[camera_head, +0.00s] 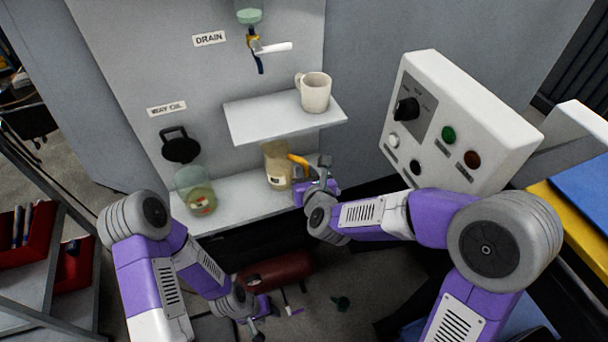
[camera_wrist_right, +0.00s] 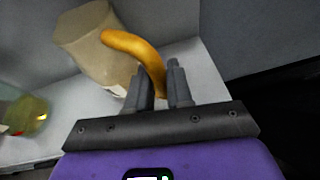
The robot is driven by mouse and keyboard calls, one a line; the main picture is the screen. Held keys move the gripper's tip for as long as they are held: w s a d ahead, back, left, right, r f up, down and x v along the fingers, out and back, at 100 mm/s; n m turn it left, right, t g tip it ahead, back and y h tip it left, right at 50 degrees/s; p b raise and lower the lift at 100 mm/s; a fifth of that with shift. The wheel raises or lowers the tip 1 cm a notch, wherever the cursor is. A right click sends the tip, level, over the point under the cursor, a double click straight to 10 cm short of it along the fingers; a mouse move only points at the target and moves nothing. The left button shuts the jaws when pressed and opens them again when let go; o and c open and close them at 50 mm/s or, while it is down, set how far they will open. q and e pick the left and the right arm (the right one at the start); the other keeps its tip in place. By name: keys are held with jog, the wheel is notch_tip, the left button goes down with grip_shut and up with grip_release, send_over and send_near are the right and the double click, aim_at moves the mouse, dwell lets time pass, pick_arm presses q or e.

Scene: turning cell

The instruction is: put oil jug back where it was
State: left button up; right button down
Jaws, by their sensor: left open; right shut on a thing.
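The oil jug (camera_head: 277,166) is a beige translucent jug with an orange handle, upright at the lower white shelf under the mug shelf. I cannot tell whether its base touches the shelf. My right gripper (camera_head: 311,174) is shut on the handle from the right. In the right wrist view the jug (camera_wrist_right: 88,48) leans in the picture, and the fingers (camera_wrist_right: 163,88) close around the lower end of the orange curved handle. My left gripper (camera_head: 262,317) is open and empty, low down near the floor, well below the shelf.
A clear tank with greenish liquid (camera_head: 195,192) stands left of the jug, beside a black open lid (camera_head: 180,146). A white mug (camera_head: 315,93) stands on the upper shelf (camera_head: 262,121). A control box (camera_head: 455,125) is at the right. A red cylinder (camera_head: 275,271) lies below.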

jog(key=c, duration=1)
grip_release()
jog(key=shift+s, duration=0.1)
jog(key=b+v, duration=0.2)
jog(key=v, duration=1)
jog(key=shift+b, duration=0.35)
